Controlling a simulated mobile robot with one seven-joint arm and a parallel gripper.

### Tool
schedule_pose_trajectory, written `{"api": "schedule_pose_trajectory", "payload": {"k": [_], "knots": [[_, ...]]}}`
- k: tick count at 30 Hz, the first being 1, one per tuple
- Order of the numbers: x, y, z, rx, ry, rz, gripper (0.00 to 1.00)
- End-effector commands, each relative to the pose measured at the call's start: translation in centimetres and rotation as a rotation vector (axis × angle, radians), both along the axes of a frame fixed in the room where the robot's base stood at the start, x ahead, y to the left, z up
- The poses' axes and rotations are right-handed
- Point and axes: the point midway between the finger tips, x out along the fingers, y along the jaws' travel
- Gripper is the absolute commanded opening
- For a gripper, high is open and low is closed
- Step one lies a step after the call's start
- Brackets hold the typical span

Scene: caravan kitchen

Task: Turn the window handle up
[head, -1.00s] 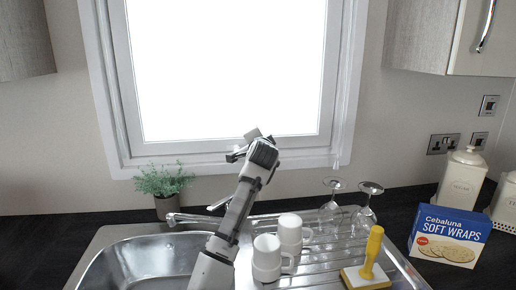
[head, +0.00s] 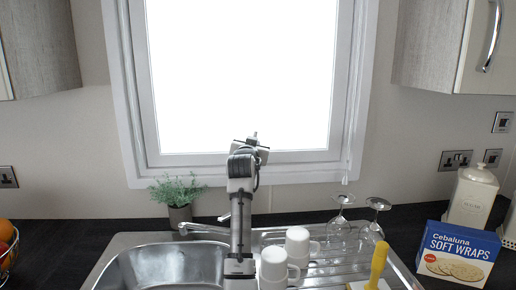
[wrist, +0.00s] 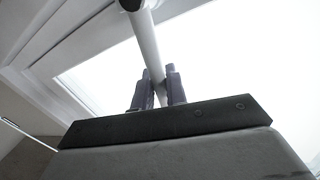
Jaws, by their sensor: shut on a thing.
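The window (head: 240,160) has a white frame and a bright pane above the sink. My gripper (head: 250,140) is at the lower middle of its frame in the head view. In the wrist view my gripper (wrist: 157,87) has its two dark fingers shut on a pale round bar, the window handle (wrist: 146,42). The handle runs from a dark end at the top of that view down between the fingers. In the head view my arm hides most of the handle, so its angle is hard to tell there.
A steel sink (head: 165,268) with a tap (head: 205,229) lies below. White mugs (head: 298,243), upturned glasses (head: 340,222) and a yellow-handled brush (head: 377,262) stand on the drainer. A potted plant (head: 178,196) is left of my arm; a wraps box (head: 458,254) is at right.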

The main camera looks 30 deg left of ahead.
Motion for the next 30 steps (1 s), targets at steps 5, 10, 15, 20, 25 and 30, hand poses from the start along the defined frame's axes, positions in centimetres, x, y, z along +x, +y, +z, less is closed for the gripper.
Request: {"api": "schedule_pose_trajectory", "payload": {"k": [5, 10, 15, 20, 25, 30], "knots": [[-0.38, 0.53, 0.20, -0.060, -0.047, 0.000, 0.00], [-0.56, 0.75, 0.28, -0.091, -0.070, 0.000, 0.00], [-0.62, 0.84, 0.31, -0.100, -0.077, 0.000, 0.00], [-0.64, 0.84, 0.33, -0.100, -0.077, 0.001, 0.00], [-0.63, 0.84, 0.34, -0.099, -0.077, 0.001, 0.15], [-0.62, 0.82, 0.30, -0.099, -0.076, 0.000, 0.33]]}}
